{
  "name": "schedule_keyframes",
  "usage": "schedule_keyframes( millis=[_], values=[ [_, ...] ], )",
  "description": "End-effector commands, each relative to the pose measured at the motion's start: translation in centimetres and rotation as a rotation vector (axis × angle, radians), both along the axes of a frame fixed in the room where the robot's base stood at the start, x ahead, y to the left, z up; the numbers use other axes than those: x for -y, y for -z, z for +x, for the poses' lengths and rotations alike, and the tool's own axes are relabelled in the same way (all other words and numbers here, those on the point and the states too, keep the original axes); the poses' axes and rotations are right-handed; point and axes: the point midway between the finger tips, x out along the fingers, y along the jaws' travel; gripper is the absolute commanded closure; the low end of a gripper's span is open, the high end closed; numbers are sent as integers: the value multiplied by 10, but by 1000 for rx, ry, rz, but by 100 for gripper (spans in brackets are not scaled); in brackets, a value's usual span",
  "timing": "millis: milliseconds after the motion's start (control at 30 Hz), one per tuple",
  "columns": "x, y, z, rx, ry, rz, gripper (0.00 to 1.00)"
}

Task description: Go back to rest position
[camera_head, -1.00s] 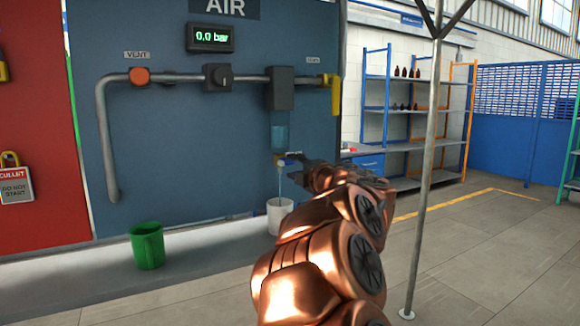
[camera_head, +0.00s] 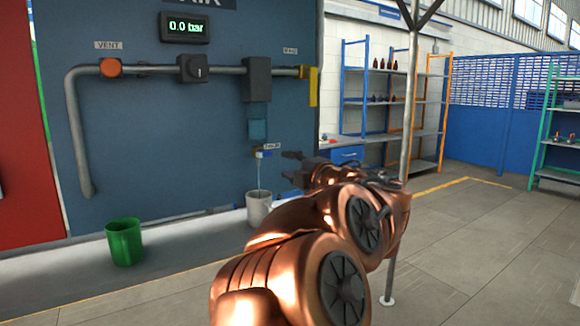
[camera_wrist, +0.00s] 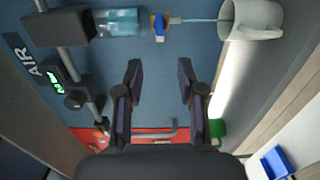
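My gripper (camera_head: 291,166) is open and empty in the head view, to the right of a small drain valve with a blue handle (camera_head: 266,153) and apart from it. In the wrist view the two dark fingers of my gripper (camera_wrist: 159,68) stand wide apart with nothing between them. The valve (camera_wrist: 160,24) sits below a blue transparent bowl (camera_wrist: 118,22). A thin stream runs from the valve into a white bucket (camera_head: 259,208), also seen in the wrist view (camera_wrist: 255,20). My copper arm reaches forward from the bottom of the head view.
A blue panel carries a pipe, an orange vent knob (camera_head: 110,67) and a display (camera_head: 187,28) reading 0.0 bar. A green bucket (camera_head: 124,242) stands at left. A thin grey post (camera_head: 409,130) stands right beside my arm. Shelves (camera_head: 392,134) stand behind; open floor lies at right.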

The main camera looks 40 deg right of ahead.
Motion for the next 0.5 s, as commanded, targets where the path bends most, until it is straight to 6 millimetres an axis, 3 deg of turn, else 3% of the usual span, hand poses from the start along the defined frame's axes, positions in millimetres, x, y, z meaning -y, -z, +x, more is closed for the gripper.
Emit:
schedule_keyframes(
  millis=[500],
  values=[
    [8,-10,-1,43,84,53,61]
  ],
)
